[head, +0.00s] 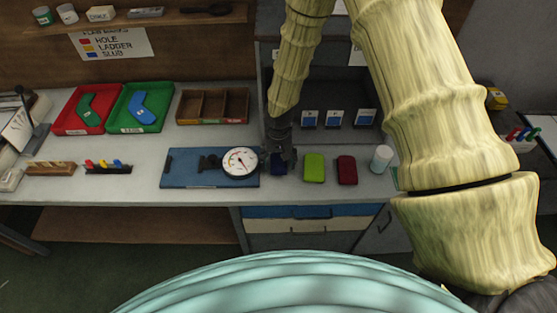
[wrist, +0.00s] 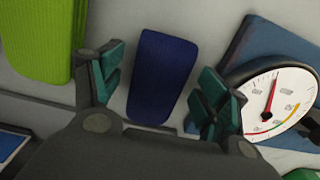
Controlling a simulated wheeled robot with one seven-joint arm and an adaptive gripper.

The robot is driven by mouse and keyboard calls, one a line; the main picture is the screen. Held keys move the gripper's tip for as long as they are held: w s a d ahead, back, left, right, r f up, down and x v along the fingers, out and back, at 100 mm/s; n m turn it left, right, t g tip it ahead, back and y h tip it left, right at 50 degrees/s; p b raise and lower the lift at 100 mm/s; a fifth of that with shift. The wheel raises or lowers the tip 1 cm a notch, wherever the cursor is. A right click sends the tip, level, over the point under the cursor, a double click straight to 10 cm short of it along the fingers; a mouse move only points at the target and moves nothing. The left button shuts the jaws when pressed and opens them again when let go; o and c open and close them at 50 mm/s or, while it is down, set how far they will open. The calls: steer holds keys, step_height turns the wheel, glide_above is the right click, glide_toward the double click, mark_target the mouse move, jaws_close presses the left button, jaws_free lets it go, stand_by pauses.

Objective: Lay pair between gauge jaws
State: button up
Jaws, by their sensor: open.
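A dark blue folded sock pair (wrist: 160,75) lies on the bench, between the open fingers of my gripper (wrist: 155,90) in the wrist view. The fingers stand apart on either side of it, with a gap to each. In the head view my gripper (head: 280,158) is over the blue pair (head: 279,168) and hides part of it. The gauge is a blue base plate (head: 190,180) with a round white dial (head: 240,161), just left of my gripper. Dark parts that look like its jaws (head: 208,162) sit left of the dial. Nothing shows between them that I can make out.
A lime pair (head: 314,168) and a dark red pair (head: 347,170) lie to the right, then a white cylinder (head: 381,158). Red (head: 68,127) and green (head: 122,127) trays and a wooden divided box (head: 228,119) stand at the back left. The front bench strip is clear.

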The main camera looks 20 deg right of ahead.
steer(key=c, duration=1.2)
